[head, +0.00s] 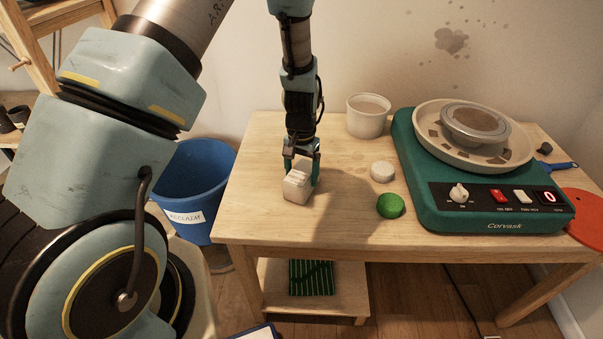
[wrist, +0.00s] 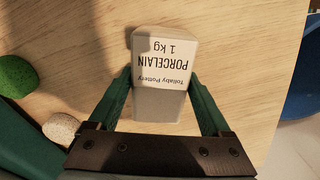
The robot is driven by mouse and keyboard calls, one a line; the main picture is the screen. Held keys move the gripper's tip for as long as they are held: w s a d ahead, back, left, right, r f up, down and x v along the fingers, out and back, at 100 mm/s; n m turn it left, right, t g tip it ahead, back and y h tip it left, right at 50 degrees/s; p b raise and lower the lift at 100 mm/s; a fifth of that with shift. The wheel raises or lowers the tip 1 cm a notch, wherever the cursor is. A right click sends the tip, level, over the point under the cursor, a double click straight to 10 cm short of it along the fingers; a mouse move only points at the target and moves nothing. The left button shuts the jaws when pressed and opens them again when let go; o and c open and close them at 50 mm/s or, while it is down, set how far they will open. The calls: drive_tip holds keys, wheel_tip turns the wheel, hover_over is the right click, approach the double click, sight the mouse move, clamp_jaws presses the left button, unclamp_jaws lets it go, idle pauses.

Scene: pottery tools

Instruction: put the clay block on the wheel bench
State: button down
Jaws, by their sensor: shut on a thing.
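The clay block (head: 297,187) is a small pale block near the left end of the wooden wheel bench (head: 255,222). In the wrist view the clay block (wrist: 163,62) has a white label reading "PORCELAIN 1 kg", upside down. My gripper (head: 301,172) points down over the block, with a finger at either side of it. In the wrist view my gripper (wrist: 163,90) has its two green fingers against the block's sides. The block is at the bench top; I cannot tell whether its underside touches the wood.
A green pottery wheel (head: 420,190) fills the right part of the bench. A green ball (head: 390,206), a whitish round lump (head: 382,171) and a white pot (head: 367,117) stand between. A blue bucket (head: 190,165) is on the floor at left. The front middle of the bench is clear.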

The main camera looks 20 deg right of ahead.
sight(301, 172)
unclamp_jaws()
wheel_tip(301, 172, up, 12)
drive_tip(key=b, duration=0.3)
drive_tip(key=w+a+r+n, duration=0.1)
drive_tip(key=a+r+n, duration=0.1)
drive_tip(key=a, duration=0.6)
drive_tip(key=w+a+r+n, duration=0.1)
drive_tip(key=a+r+n, duration=0.15)
drive_tip(key=a, duration=0.55)
drive_tip(key=s+a+r+n, duration=0.1)
drive_tip(key=s+a+n, duration=0.1)
drive_tip(key=a, duration=0.5)
drive_tip(key=s+a+r+n+t, duration=0.1)
drive_tip(key=s+a+n, duration=0.1)
drive_tip(key=s+a, duration=0.2)
drive_tip(key=a, duration=0.3)
drive_tip(key=shift+r+t, duration=0.25)
drive_tip(key=shift+t, duration=0.05)
drive_tip(key=shift+a, duration=0.1)
